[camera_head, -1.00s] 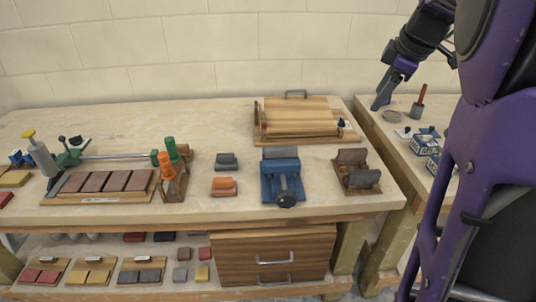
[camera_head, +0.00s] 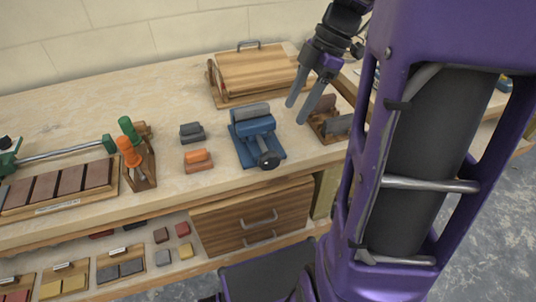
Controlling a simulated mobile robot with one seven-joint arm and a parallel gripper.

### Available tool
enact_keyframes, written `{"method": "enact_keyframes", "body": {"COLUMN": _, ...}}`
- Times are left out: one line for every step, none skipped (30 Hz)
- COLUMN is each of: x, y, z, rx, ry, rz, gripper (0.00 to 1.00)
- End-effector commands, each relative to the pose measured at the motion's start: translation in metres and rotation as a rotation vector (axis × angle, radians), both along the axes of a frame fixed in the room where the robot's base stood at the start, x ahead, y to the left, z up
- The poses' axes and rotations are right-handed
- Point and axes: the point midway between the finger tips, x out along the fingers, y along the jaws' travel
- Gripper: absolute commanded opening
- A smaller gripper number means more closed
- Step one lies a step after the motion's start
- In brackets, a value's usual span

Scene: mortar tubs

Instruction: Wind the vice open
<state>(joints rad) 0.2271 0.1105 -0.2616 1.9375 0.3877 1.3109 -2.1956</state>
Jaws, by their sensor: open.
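The blue vice (camera_head: 250,128) stands on the workbench, right of the middle of the bench top. A grey block shows at the back of it, and its dark round handle knob (camera_head: 268,160) faces the front edge. Whether its jaws are apart or grip the block I cannot tell. My gripper (camera_head: 298,112) is open and empty, its two grey fingers pointing down to the right of the vice. It appears above the bench and apart from the vice.
A wooden rack with dark blocks (camera_head: 330,120) stands close right of my gripper. A wooden box with a handle (camera_head: 250,70) is behind the vice. Grey (camera_head: 192,132) and orange (camera_head: 198,160) blocks lie left, beside a screwdriver rack (camera_head: 140,165). Drawers (camera_head: 255,215) are below.

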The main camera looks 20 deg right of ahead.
Motion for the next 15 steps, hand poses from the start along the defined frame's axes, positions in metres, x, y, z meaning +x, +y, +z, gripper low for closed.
{"method": "enact_keyframes", "body": {"x": -0.001, "y": 0.005, "z": -0.012, "rx": 0.002, "ry": 0.005, "rz": 0.002, "gripper": 0.59}}
{"method": "enact_keyframes", "body": {"x": -0.001, "y": 0.007, "z": -0.018, "rx": 0.002, "ry": 0.005, "rz": 0.002, "gripper": 0.59}}
{"method": "enact_keyframes", "body": {"x": -0.001, "y": 0.011, "z": -0.026, "rx": 0.002, "ry": 0.005, "rz": 0.003, "gripper": 0.59}}
{"method": "enact_keyframes", "body": {"x": -0.001, "y": 0.013, "z": -0.032, "rx": 0.001, "ry": 0.005, "rz": 0.003, "gripper": 0.59}}
{"method": "enact_keyframes", "body": {"x": -0.001, "y": 0.016, "z": -0.038, "rx": 0.001, "ry": 0.006, "rz": 0.004, "gripper": 0.59}}
{"method": "enact_keyframes", "body": {"x": -0.001, "y": 0.019, "z": -0.046, "rx": 0.001, "ry": 0.005, "rz": 0.003, "gripper": 0.59}}
{"method": "enact_keyframes", "body": {"x": -0.001, "y": 0.022, "z": -0.053, "rx": 0.001, "ry": 0.005, "rz": 0.002, "gripper": 0.59}}
{"method": "enact_keyframes", "body": {"x": -0.001, "y": 0.024, "z": -0.059, "rx": 0.002, "ry": 0.005, "rz": 0.002, "gripper": 0.59}}
{"method": "enact_keyframes", "body": {"x": -0.001, "y": 0.028, "z": -0.067, "rx": 0.0, "ry": 0.005, "rz": 0.002, "gripper": 0.59}}
{"method": "enact_keyframes", "body": {"x": -0.001, "y": 0.03, "z": -0.073, "rx": 0.001, "ry": 0.006, "rz": 0.002, "gripper": 0.59}}
{"method": "enact_keyframes", "body": {"x": -0.001, "y": 0.032, "z": -0.079, "rx": 0.0, "ry": 0.005, "rz": 0.001, "gripper": 0.59}}
{"method": "enact_keyframes", "body": {"x": -0.001, "y": 0.036, "z": -0.087, "rx": 0.001, "ry": 0.005, "rz": 0.001, "gripper": 0.59}}
{"method": "enact_keyframes", "body": {"x": -0.001, "y": 0.038, "z": -0.093, "rx": 0.0, "ry": 0.005, "rz": 0.0, "gripper": 0.59}}
{"method": "enact_keyframes", "body": {"x": -0.001, "y": 0.041, "z": -0.098, "rx": 0.001, "ry": 0.005, "rz": 0.002, "gripper": 0.59}}
{"method": "enact_keyframes", "body": {"x": -0.001, "y": 0.044, "z": -0.106, "rx": 0.0, "ry": 0.005, "rz": 0.002, "gripper": 0.59}}
